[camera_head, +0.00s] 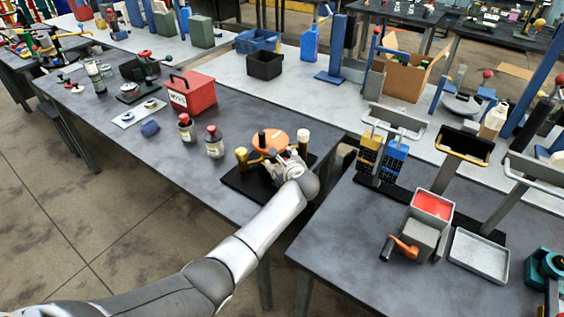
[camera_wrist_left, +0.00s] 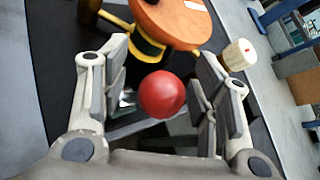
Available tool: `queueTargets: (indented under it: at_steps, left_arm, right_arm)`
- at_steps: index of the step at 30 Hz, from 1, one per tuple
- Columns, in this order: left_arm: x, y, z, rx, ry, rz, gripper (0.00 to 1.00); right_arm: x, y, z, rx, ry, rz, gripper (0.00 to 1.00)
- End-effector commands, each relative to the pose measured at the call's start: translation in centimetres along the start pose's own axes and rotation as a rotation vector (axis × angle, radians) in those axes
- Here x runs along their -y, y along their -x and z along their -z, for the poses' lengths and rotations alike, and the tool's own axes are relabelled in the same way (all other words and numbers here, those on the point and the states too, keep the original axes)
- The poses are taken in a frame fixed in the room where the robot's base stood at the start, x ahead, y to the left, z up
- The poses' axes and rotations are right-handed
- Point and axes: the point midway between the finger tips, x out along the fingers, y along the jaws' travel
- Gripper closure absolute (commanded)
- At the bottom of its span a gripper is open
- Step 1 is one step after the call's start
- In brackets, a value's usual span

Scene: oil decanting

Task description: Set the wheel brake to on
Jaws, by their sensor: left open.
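The wheel device stands near the right end of the left grey table. It has an orange wheel disc (camera_head: 270,141) on a black base (camera_head: 238,183), with a yellow post (camera_head: 242,158) and a white-topped post (camera_head: 303,138). The orange wheel (camera_wrist_left: 172,18) is at the top of the left wrist view. A red ball knob (camera_wrist_left: 162,94), apparently the brake lever's end, sits between the spread fingers of my left gripper (camera_wrist_left: 165,62). The fingers show gaps on both sides of it. In the head view my left gripper (camera_head: 283,160) is at the device and hides its near side.
Two small red-capped bottles (camera_head: 214,142) and a red box (camera_head: 190,92) stand left of the device. A gap separates this table from the right table, which holds a grinder with an orange handle (camera_head: 404,247) and a metal tray (camera_head: 479,256). Table front left is clear.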

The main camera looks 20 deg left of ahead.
Motion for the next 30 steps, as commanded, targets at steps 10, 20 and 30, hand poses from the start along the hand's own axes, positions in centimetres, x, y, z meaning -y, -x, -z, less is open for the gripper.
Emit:
queueTargets:
  at_steps: [10,20,30]
  left_arm:
    - [0.0,1.6,0.2,-0.003,0.001,0.001,0.44]
    - [0.0,6.4,0.1,-0.004,0.001,0.001,0.44]
    - [0.0,10.9,-0.1,-0.001,0.002,-0.001,0.44]
  right_arm:
    - [-0.2,0.0,-0.5,0.007,0.002,-0.003,0.44]
    - [-0.2,0.0,-0.5,0.007,0.001,-0.002,0.44]
    - [-0.2,0.0,-0.5,0.007,0.001,-0.002,0.44]
